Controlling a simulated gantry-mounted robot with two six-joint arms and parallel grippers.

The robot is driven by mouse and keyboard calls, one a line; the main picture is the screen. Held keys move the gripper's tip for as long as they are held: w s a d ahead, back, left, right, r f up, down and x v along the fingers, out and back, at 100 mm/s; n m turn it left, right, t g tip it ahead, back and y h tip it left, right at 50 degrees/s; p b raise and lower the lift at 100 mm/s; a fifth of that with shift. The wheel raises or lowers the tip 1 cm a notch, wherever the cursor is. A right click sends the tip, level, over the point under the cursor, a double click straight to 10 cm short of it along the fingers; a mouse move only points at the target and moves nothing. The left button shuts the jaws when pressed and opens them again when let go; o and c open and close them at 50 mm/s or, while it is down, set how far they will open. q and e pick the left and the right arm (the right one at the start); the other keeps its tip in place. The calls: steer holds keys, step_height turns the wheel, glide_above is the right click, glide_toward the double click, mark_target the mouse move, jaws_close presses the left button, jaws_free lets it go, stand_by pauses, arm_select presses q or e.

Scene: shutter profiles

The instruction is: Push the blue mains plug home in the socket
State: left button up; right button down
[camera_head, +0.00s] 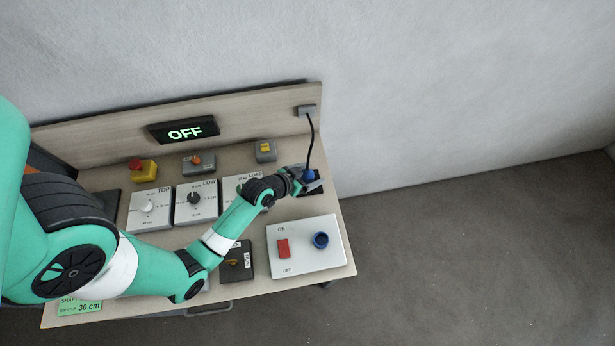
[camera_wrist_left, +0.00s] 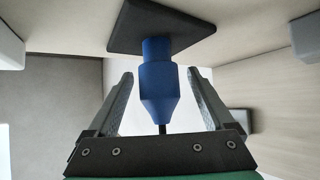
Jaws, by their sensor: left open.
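The blue mains plug (camera_head: 309,175) stands at the right end of the bench, on a dark square plate (camera_head: 316,190). In the left wrist view the plug (camera_wrist_left: 158,85) meets the dark plate (camera_wrist_left: 140,28), and its black cable leaves the other end. My left gripper (camera_head: 303,181) is open around the plug; in the wrist view its fingers (camera_wrist_left: 160,72) are on either side with gaps. The blue round socket (camera_head: 320,240) is on the white panel (camera_head: 301,260), with nothing in it. My right gripper is not in view.
A black cable (camera_head: 312,140) runs from a grey box (camera_head: 306,110) on the backboard to the plug. A red switch (camera_head: 283,248) is left of the socket. The display (camera_head: 184,131) reads OFF. Several dial panels and a red button (camera_head: 137,165) fill the bench to the left.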

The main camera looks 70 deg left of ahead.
arm_select(q)
steer(key=shift+x, duration=1)
jaws_close()
step_height(320, 180, up, 28)
steer(key=p, duration=2.2)
